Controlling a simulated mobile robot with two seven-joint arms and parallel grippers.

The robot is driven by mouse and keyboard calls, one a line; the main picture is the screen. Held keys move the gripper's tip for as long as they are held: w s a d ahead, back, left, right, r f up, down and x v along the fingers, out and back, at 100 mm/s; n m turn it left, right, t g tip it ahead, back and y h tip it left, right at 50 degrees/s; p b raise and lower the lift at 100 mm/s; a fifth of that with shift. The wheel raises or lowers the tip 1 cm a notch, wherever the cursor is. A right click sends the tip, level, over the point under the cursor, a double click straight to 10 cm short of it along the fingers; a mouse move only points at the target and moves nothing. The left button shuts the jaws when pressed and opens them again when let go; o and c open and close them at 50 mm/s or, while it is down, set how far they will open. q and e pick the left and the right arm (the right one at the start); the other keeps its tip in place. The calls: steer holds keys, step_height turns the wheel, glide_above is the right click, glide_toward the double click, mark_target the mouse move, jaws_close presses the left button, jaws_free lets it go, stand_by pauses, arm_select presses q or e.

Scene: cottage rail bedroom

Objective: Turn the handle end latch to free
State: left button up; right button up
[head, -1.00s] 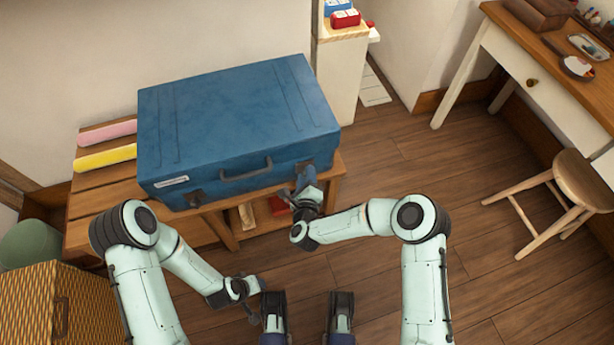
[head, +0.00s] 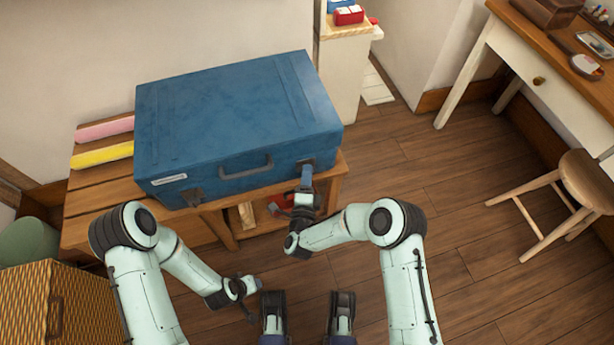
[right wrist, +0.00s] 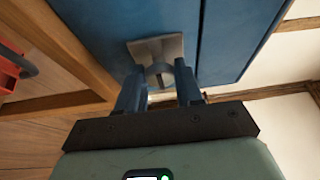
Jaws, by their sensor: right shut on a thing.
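A large blue suitcase (head: 235,115) lies flat on a wooden bench, with its carrying handle (head: 246,167) on the front face. A metal latch sits near the front's right end; in the right wrist view the latch (right wrist: 158,52) shows as a grey plate with a rounded tab. My right gripper (head: 305,172) is at this latch, and its two blue fingers (right wrist: 160,88) are on either side of the tab, shut on it. Another latch (head: 194,197) is at the front's left end. My left gripper (head: 252,304) hangs low, away from the suitcase; its jaws are too small to read.
Pink (head: 105,130) and yellow (head: 103,154) rolls lie on the wooden bench (head: 95,185), left of the suitcase. Red things (head: 280,204) sit on the bench's lower shelf. A stool (head: 590,184) and desk (head: 550,85) stand at the right. Floor between is clear.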

arm_select(q)
steer(key=shift+s, duration=0.1)
stand_by(0.4)
arm_select(e)
steer(key=o, duration=1)
arm_select(q)
steer(key=s+d+r+g+h+p, duration=0.1)
steer(key=s+d+r+g+p, duration=0.1)
steer(key=s+d+r+p, duration=0.3)
steer(key=shift+s+r+m+g+p, duration=0.35)
steer(key=shift+s+r+p, duration=0.6)
steer(key=shift+s+r, duration=0.7)
arm_select(e)
steer(key=shift+s+a, duration=0.15)
steer(key=shift+s, duration=2.05)
steer(key=shift+s+a, duration=0.2)
steer(key=shift+s, duration=2.05)
steer(key=shift+s+a, duration=0.15)
steer(key=shift+s, duration=2.05)
arm_select(q)
steer(key=shift+w, duration=0.15)
arm_select(e)
steer(key=shift+f, duration=0.1)
